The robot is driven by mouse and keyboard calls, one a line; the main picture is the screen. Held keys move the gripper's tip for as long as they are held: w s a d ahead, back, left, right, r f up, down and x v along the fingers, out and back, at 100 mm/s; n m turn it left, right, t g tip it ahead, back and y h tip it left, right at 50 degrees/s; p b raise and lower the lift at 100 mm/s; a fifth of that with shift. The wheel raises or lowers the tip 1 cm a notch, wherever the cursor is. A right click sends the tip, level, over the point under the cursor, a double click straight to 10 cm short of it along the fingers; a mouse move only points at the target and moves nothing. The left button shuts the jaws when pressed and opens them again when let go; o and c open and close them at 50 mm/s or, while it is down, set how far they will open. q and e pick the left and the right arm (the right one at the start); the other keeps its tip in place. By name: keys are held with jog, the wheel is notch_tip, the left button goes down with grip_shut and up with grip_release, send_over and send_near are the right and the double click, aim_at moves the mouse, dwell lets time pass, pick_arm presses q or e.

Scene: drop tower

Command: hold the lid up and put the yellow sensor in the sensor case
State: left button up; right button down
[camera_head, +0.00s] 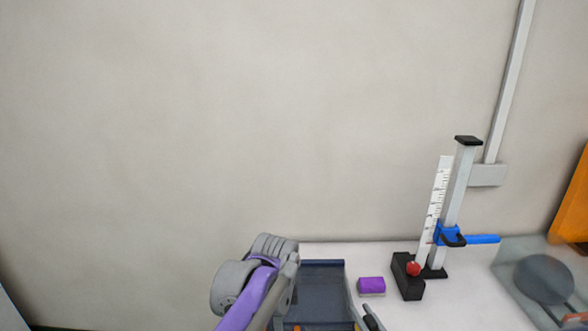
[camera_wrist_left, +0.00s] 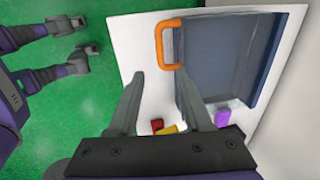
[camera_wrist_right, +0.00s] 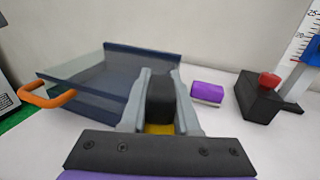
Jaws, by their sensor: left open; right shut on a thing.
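The sensor case is a dark blue box (camera_head: 322,268) on the table. It also shows in the left wrist view (camera_wrist_left: 225,60) and right wrist view (camera_wrist_right: 105,85), partly see-through. An orange handle (camera_wrist_left: 160,45) stands out from its near side, also in the right wrist view (camera_wrist_right: 45,95). I cannot tell how far the lid is raised. My left gripper (camera_wrist_left: 160,75) is open, its fingertips near the handle. My right gripper (camera_wrist_right: 158,75) is shut on the yellow sensor (camera_wrist_right: 158,128), with a black part between the fingers, beside the case. Yellow shows in the left wrist view (camera_wrist_left: 168,129).
A purple block (camera_head: 371,286) lies right of the case. A red piece (camera_wrist_left: 157,126) shows by the yellow one. A black block with a red ball (camera_head: 413,269) and a ruled post with a blue clamp (camera_head: 450,235) stand further right. A wall closes the back.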

aim_at(353, 329)
pick_arm(q)
jog(key=f+b, duration=0.2)
jog(key=f, duration=0.1)
jog(key=w+f+b, duration=0.1)
jog(key=f+b, duration=0.2)
jog(key=f, duration=0.1)
jog(key=w+f+b, duration=0.1)
jog(key=f+b, duration=0.1)
jog(key=f, duration=0.2)
jog(key=shift+f+b, duration=0.2)
jog(key=shift+b, duration=0.15)
pick_arm(e)
jog(key=f, duration=0.3)
jog(key=s+f, duration=0.1)
jog(key=f, duration=0.5)
jog(key=shift+s+f, duration=0.15)
pick_arm(q)
grip_shut()
jog(key=shift+r, duration=0.15)
